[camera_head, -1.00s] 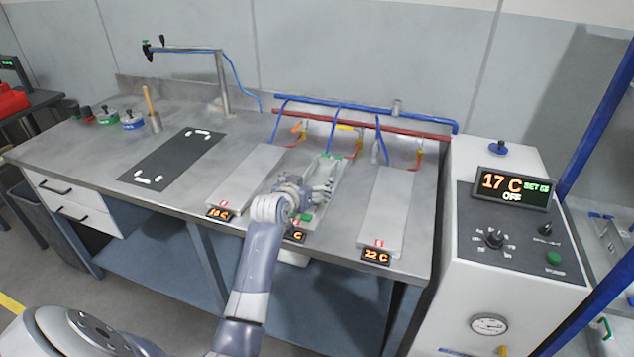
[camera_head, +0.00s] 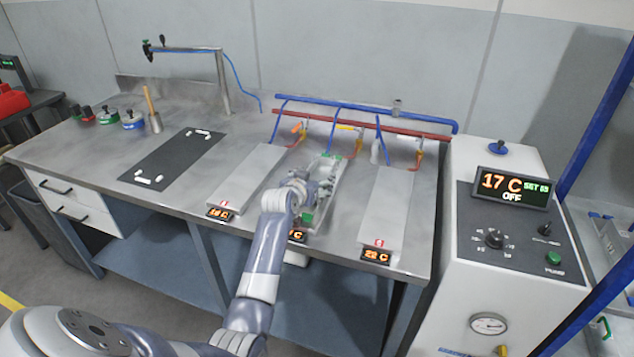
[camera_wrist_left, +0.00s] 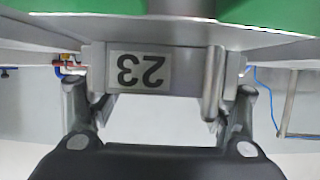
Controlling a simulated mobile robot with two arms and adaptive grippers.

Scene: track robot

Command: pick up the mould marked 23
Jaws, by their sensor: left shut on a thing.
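The mould marked 23 (camera_wrist_left: 139,70) shows its label upside down in the left wrist view, between the two fingers. In the head view the mould (camera_head: 325,168) is a long grey block with green parts, at the middle plate of the bench. My left gripper (camera_head: 318,190) is shut on it and hides its middle part. The fingers of the left gripper (camera_wrist_left: 160,100) stand on both sides of the label. I cannot tell whether the mould touches the plate. My right gripper is not in view.
A bare plate (camera_head: 250,175) lies left of the mould and another (camera_head: 386,205) lies right. Blue and red pipes (camera_head: 365,120) with valves run behind. A dark mat (camera_head: 172,160) lies further left. The control cabinet (camera_head: 470,250) stands at the right.

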